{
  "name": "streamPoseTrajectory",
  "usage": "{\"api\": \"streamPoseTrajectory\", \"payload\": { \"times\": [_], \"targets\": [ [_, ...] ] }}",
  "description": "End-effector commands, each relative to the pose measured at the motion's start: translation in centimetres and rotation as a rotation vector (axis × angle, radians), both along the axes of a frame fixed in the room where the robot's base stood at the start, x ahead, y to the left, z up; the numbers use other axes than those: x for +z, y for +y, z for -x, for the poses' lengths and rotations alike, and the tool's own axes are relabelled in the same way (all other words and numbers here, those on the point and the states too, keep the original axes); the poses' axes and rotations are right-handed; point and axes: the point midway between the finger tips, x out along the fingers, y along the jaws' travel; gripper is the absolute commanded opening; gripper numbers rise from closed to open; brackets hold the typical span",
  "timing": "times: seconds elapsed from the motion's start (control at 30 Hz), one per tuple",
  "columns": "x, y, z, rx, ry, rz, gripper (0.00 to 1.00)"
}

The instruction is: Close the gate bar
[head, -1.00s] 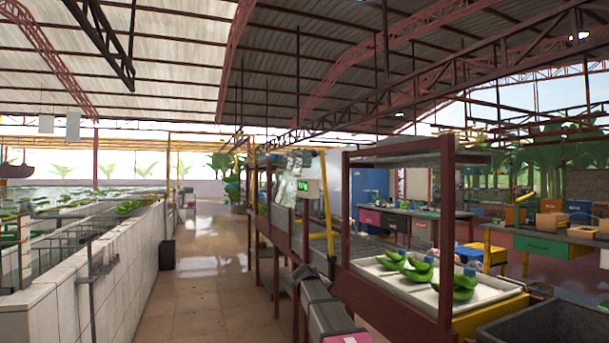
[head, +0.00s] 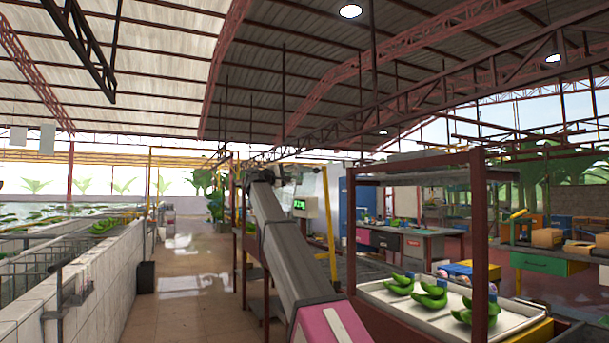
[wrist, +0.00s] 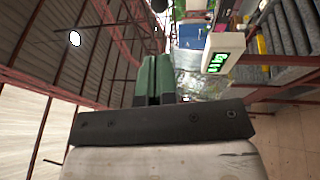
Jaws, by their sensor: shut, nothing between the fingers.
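I cannot clearly pick out the gate bar in either view. A slanted yellow bar (head: 329,225) stands beside the green-lit display box (head: 304,207) in the head view, but I cannot tell if it belongs to a gate. My gripper (wrist: 155,76) shows in the wrist view with its green fingers together and nothing held. The display box is just to the right of the fingers in that view. In the head view my grey arm reaches up and away at centre, and its far end hides part of the stand behind it.
A white tiled tank wall (head: 108,270) runs along the left. A tiled walkway (head: 185,295) lies clear between it and the stands. A tray (head: 405,318) of green bananas sits in a brown frame (head: 477,250) at right. A dark bin (head: 146,276) stands by the wall.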

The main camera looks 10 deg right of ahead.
Motion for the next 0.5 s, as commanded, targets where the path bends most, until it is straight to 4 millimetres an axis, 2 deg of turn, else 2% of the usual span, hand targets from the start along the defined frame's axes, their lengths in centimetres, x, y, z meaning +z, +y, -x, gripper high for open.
{"api": "streamPoseTrajectory", "payload": {
  "times": [0.17,0.5],
  "targets": [
    [0.4,-1.3,-1.0,-0.002,-0.001,0.002,0.00],
    [1.3,-6.2,-4.7,-0.003,0.000,0.001,0.00]
  ]
}}
